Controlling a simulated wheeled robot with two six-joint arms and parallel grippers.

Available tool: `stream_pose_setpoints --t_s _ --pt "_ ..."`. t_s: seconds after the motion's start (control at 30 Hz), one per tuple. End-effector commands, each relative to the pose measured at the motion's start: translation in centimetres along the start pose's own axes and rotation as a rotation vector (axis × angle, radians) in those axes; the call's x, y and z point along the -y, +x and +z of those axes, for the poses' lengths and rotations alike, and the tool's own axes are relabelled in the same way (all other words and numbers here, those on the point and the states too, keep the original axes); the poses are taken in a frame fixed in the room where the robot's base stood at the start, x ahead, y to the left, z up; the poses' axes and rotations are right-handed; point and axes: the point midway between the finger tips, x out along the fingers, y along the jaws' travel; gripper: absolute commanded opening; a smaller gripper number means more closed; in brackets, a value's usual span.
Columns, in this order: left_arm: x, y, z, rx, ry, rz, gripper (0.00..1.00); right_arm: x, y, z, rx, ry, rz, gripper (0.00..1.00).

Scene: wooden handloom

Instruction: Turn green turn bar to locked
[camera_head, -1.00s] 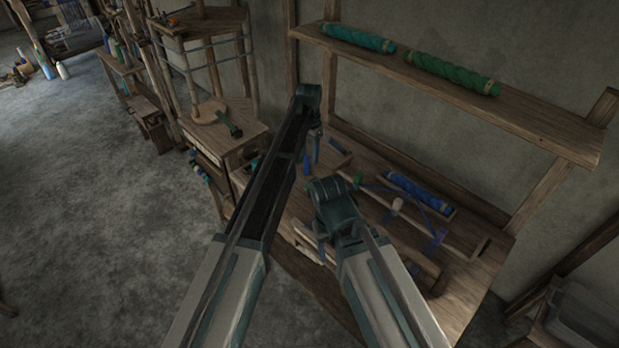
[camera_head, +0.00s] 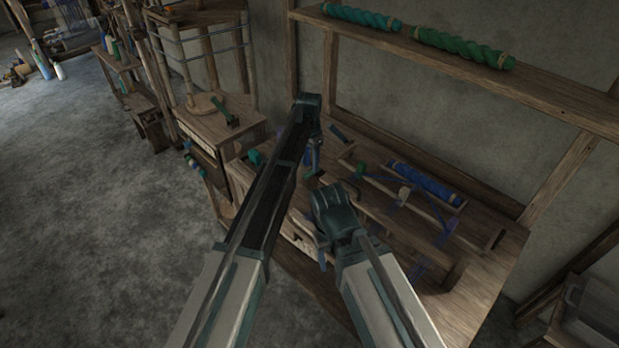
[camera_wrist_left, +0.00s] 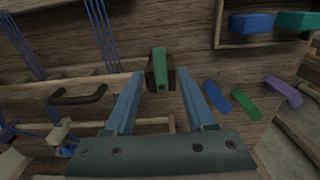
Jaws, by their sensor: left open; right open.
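The green turn bar (camera_wrist_left: 159,62) shows in the left wrist view as a short green bar standing upright in the picture, against a small dark block on a wooden face. My left gripper (camera_wrist_left: 161,78) is open, with its two blue fingers to either side of the bar's line. The bar lies just ahead between the fingertips, with nothing gripped. In the head view my left gripper (camera_head: 313,154) points down over the bench, and I cannot make out the bar there. My right gripper (camera_head: 323,246) is open, lower and nearer, partly hidden by its own wrist.
Beside the bar lie a blue piece (camera_wrist_left: 217,97), a second green piece (camera_wrist_left: 244,103) and a purple piece (camera_wrist_left: 283,90). A dark handle (camera_wrist_left: 78,98) is to the left. The bench holds a blue roll (camera_head: 427,183). A shelf (camera_head: 470,78) spans above it.

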Motion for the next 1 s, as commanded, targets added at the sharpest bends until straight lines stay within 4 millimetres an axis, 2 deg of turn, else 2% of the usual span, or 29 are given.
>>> stream_pose_setpoints --t_s 0.03,0.2,0.6,0.67,0.9,1.0 --pt "0.0 1.5 0.0 0.000 0.000 0.000 0.55 0.1 1.5 -0.1 0.000 0.000 0.000 0.62" --pt "0.0 3.2 0.0 0.000 0.000 0.000 0.55 0.3 3.2 -0.2 0.000 0.000 0.000 0.62" --pt "0.0 3.6 0.0 0.000 0.000 0.000 0.55 0.3 3.6 -0.2 0.000 0.000 0.000 0.62" --pt "0.0 3.6 0.0 0.000 0.000 0.000 0.46 0.3 3.6 -0.2 0.000 0.000 0.000 0.62" --pt "0.0 3.6 0.0 0.000 0.000 0.000 0.03 0.3 3.6 -0.2 0.000 0.000 0.000 0.62" --pt "0.0 3.6 0.0 0.000 0.000 0.000 0.00 0.3 3.6 -0.2 0.000 0.000 0.000 0.62"
